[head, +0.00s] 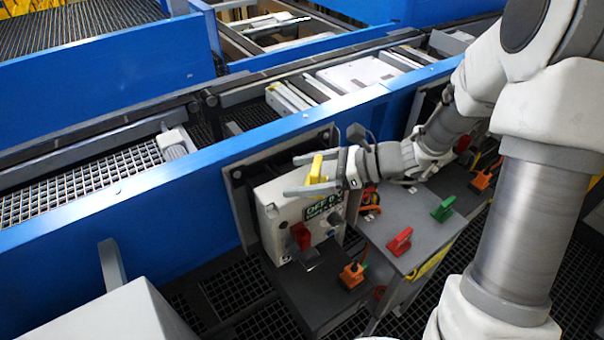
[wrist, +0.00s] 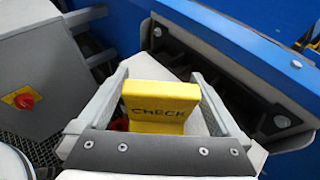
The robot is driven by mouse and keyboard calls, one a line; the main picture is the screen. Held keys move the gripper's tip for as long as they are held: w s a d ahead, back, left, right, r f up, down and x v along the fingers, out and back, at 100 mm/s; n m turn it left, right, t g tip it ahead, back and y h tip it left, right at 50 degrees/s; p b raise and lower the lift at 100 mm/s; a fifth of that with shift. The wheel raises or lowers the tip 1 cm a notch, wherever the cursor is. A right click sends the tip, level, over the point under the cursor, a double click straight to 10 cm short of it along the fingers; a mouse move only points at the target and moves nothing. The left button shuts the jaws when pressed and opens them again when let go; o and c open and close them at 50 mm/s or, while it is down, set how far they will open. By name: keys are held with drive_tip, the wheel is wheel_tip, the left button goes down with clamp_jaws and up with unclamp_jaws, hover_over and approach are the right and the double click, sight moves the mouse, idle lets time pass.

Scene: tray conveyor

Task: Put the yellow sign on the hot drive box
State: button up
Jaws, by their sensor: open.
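The yellow sign (head: 317,168), a small block lettered CHECK, is between the fingers of my open gripper (head: 292,176), at the top of the pale drive box (head: 272,203). The box hangs on the blue conveyor side and has a dark display reading OFF and a red switch on its front. In the wrist view the sign (wrist: 160,92) is upright between my gripper's spread fingers (wrist: 160,74), with space on both sides. The sign seems to rest on the box top, but its foot is hidden.
A grey stand (head: 420,225) right of the box carries a red tag (head: 399,241) and a green tag (head: 442,209). An orange padlock-like piece (head: 352,274) lies below the box. The blue conveyor rail (head: 150,205) runs behind. A grey cabinet with a red knob (wrist: 24,101) shows in the wrist view.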

drive_tip(key=v, duration=1.2)
drive_tip(key=shift+p, duration=0.45)
drive_tip(key=shift+r, duration=0.1)
